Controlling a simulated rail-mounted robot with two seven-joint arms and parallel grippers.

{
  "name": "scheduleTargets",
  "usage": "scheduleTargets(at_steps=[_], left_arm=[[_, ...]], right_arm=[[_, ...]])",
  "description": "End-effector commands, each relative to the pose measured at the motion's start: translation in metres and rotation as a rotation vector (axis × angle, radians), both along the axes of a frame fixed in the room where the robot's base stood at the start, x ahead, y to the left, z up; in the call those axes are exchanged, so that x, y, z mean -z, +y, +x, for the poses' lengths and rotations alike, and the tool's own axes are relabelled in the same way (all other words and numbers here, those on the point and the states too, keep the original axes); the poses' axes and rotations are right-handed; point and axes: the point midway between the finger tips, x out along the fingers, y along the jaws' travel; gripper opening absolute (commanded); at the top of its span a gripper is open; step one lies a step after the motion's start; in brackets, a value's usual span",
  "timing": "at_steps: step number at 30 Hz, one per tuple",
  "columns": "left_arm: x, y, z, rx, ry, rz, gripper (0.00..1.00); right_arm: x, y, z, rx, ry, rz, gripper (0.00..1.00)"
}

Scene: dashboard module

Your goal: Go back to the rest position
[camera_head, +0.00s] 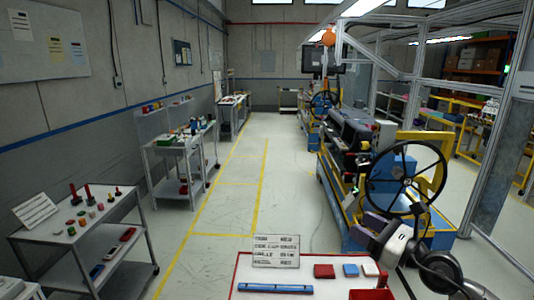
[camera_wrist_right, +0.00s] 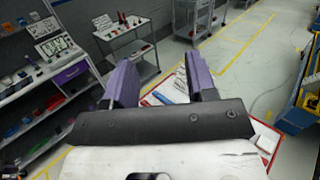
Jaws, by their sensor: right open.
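My right arm comes in from the lower right in the head view, and its gripper (camera_head: 368,228) is raised beside the front table, near the steering wheel. In the right wrist view the two purple fingers of the right gripper (camera_wrist_right: 163,75) stand apart with nothing between them. The red-edged table (camera_head: 241,273) lies beyond and below the fingers in that view, partly hidden by them. My left gripper does not show in either view.
A black steering wheel (camera_head: 408,172) on the dashboard module stands close to my right gripper. The table holds a blue bar (camera_head: 275,288), red and blue blocks and a sign (camera_head: 276,250). Shelved carts (camera_head: 90,235) stand at left; the marked aisle (camera_head: 215,215) is clear.

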Motion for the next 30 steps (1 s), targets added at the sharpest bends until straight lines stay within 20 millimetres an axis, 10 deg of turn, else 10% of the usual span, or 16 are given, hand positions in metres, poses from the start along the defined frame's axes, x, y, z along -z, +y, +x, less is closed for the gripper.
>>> scheduleTargets(at_steps=[7,13,17,21,30], left_arm=[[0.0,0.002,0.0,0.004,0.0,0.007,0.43],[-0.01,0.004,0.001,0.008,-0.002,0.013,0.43],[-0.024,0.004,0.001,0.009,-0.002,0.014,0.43],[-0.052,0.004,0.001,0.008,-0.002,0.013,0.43],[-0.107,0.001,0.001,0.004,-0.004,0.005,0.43]], right_arm=[[-0.124,-0.014,-0.034,0.002,-0.064,0.845,0.52],[-0.159,-0.044,-0.064,0.002,0.033,1.536,0.52],[-0.133,-0.055,-0.079,0.088,0.202,1.962,0.52],[-0.068,-0.046,-0.108,0.335,0.5,2.35,0.52],[0.035,-0.004,-0.197,0.735,1.048,2.599,0.52]])
